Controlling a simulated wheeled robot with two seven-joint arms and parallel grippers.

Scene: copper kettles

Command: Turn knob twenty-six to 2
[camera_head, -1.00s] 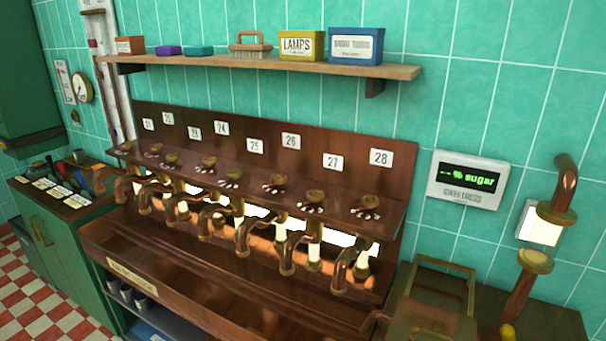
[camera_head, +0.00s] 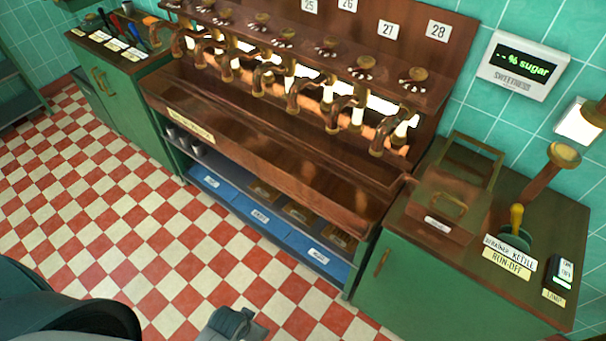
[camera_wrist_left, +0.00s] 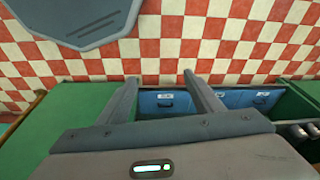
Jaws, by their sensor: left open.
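Knob twenty-six (camera_head: 326,45) is a small round brass knob on the copper shelf in the head view, third from the right in the row. White marks lie around its base. Its number plate 26 (camera_head: 347,4) is cut by the top edge. Which mark it points at is too small to tell. My left gripper (camera_wrist_left: 163,90) is open and empty in the left wrist view, with the floor and blue bins beyond its fingers. It is well apart from the knob. My right gripper is not in view.
Other knobs, such as knob twenty-seven (camera_head: 365,62), sit close on either side. Copper spouts hang below, over a copper trough (camera_head: 270,143). A green counter (camera_head: 400,270) with a lidded copper box (camera_head: 440,208) stands right. The checkered floor (camera_head: 120,200) in front is clear.

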